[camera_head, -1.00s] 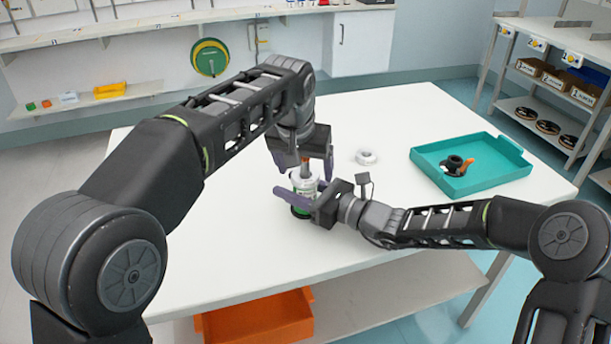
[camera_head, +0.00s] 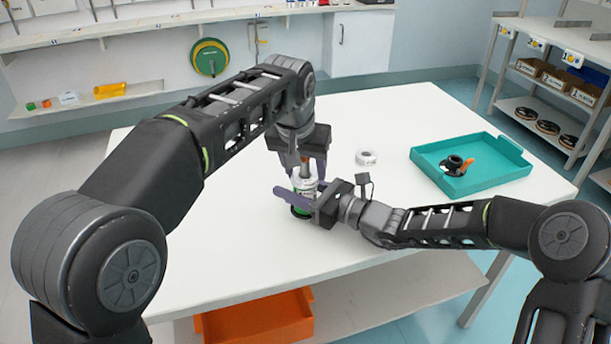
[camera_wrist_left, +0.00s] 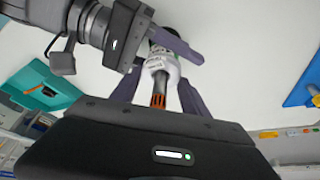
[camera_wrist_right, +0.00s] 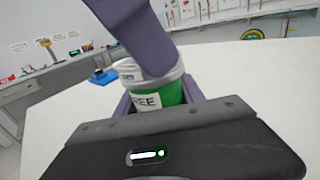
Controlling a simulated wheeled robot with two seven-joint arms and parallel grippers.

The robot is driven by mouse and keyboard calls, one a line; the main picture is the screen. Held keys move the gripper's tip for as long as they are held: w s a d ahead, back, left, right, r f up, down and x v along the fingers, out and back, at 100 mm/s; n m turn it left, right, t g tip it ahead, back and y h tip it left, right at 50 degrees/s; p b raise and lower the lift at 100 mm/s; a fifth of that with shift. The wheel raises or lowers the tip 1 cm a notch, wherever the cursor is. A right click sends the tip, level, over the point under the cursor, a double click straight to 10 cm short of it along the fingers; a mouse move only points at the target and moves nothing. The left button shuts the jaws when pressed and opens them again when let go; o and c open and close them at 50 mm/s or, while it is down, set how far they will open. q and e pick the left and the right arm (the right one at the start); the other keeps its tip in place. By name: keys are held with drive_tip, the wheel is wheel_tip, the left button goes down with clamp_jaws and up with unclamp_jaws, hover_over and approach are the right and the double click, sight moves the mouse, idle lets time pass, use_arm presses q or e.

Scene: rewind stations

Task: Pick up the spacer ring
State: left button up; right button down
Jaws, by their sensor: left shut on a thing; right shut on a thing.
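A white ring with small dark print, which looks like a spacer ring (camera_wrist_right: 130,72), sits at the top of a green and white cylinder (camera_wrist_right: 173,92) lettered "REE". A shaft with an orange, slotted top (camera_wrist_left: 158,93) rises through it. My left gripper (camera_head: 306,168) comes from above and is shut around the white ring; its exact contact is partly hidden. My right gripper (camera_head: 308,200) comes from the side and is shut on the green and white cylinder, above a black and green base (camera_head: 300,212). A second white ring (camera_head: 366,157) lies loose on the table.
A teal tray (camera_head: 425,165) with a black part and orange handle (camera_head: 457,165) stands at the table's right. An orange bin (camera_head: 258,320) is below the front edge.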

use_arm(q)
drive_tip(key=c, duration=0.4)
drive_tip(key=shift+r, duration=0.1)
wheel_tip(320, 180, up, 7)
drive_tip(key=shift+r, duration=0.1)
drive_tip(key=s+a, duration=0.1)
drive_tip(key=s, duration=0.4)
drive_tip(key=s+a, duration=0.2)
drive_tip(key=s, duration=0.4)
drive_tip(key=s+a, duration=0.2)
drive_tip(key=s, duration=0.4)
drive_tip(key=shift+s, duration=0.15)
use_arm(e)
drive_tip(key=c, duration=0.6)
unclamp_jaws()
drive_tip(key=shift+c, duration=0.2)
drive_tip(key=shift+s+d, duration=0.1)
drive_tip(key=v, duration=1.1)
drive_tip(key=shift+s+d, duration=0.15)
drive_tip(key=shift+d, duration=0.2)
